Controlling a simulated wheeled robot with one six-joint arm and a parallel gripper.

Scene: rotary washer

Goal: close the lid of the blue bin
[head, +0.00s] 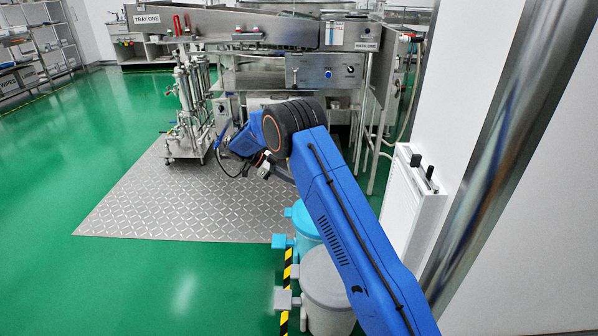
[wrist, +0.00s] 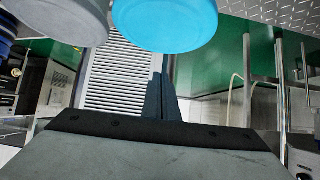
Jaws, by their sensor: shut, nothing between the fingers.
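The blue bin (head: 303,222) stands on the floor just below and behind my arm in the head view, its right side hidden by the arm. A light blue pedal (head: 279,240) sticks out at its left. In the wrist view a smooth round face of the blue bin (wrist: 165,22) shows at the top edge, cut off by the frame. I cannot tell the lid's angle. My gripper (wrist: 160,80) is shut and empty, with its fingers together and apart from the bin. In the head view its fingers are mostly hidden behind my arm.
A grey bin (head: 325,285) stands next to the blue bin, nearer to me; it also shows in the wrist view (wrist: 60,18). A white slatted panel (head: 413,205) and wall are at the right. Steel washer machinery (head: 325,72) is behind. Green floor (head: 150,285) at the left is clear.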

